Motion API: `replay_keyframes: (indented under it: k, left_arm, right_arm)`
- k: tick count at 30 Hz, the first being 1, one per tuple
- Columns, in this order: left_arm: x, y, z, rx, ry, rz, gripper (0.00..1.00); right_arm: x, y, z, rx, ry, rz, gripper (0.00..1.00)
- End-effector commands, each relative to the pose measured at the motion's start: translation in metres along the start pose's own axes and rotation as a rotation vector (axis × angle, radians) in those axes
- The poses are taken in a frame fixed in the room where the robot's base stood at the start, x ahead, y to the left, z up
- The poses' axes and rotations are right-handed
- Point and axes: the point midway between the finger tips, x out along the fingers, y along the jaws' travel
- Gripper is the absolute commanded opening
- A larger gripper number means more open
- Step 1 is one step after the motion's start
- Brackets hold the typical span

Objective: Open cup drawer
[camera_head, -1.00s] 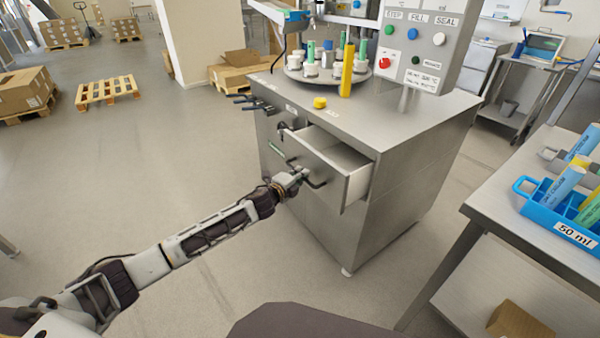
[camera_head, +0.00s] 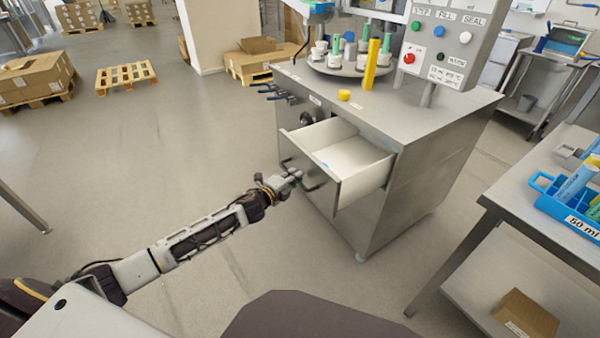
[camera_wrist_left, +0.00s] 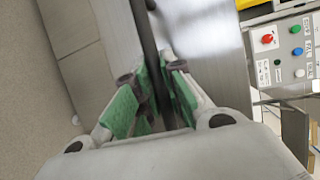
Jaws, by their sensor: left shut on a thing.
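The cup drawer (camera_head: 362,172) is pulled well out of the front of the steel machine cabinet (camera_head: 425,165). Its pale inside shows, with a small blue patch near the front panel; I cannot tell what that is. My left gripper (camera_head: 294,176) is at the front of the drawer, shut on its dark handle (camera_head: 312,186). In the left wrist view the green-padded fingers (camera_wrist_left: 155,95) close around the dark handle bar (camera_wrist_left: 148,45). My right gripper is not in view.
A turntable (camera_head: 345,68) with cups and tubes, a yellow cap (camera_head: 344,95) and a yellow post (camera_head: 371,65) stand on the cabinet. A side table (camera_head: 525,185) with a blue tube rack (camera_head: 560,205) stands at right.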

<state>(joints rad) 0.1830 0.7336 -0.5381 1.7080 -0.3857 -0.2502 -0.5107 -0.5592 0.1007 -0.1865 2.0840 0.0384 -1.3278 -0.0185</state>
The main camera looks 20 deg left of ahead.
Motion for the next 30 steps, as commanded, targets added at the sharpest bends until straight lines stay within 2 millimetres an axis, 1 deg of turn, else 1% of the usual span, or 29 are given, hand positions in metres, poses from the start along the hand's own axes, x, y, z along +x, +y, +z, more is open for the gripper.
replay_keyframes:
  k: [3,9,15,22,23,27,30]
  left_arm:
    - [-0.009,0.004,0.001,-0.002,0.004,0.003,0.0]
    - [-0.017,0.006,0.005,-0.002,0.003,0.003,0.0]
    - [-0.018,0.006,0.005,-0.002,0.003,0.003,0.0]
    - [-0.018,0.006,0.005,-0.002,0.003,0.003,0.0]
    - [-0.018,0.006,0.005,-0.002,0.003,0.003,0.15]
    - [-0.018,0.006,0.006,-0.001,0.002,0.002,0.33]
    - [-0.018,0.005,0.006,-0.001,0.002,0.001,0.34]
  right_arm:
    - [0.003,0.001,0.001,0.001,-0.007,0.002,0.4]
    - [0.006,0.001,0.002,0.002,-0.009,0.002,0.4]
    - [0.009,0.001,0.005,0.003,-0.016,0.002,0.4]
    - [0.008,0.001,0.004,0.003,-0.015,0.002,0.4]
    - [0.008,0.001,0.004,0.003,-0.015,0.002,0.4]
    - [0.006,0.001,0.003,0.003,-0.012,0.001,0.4]
    - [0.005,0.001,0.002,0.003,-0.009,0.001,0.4]
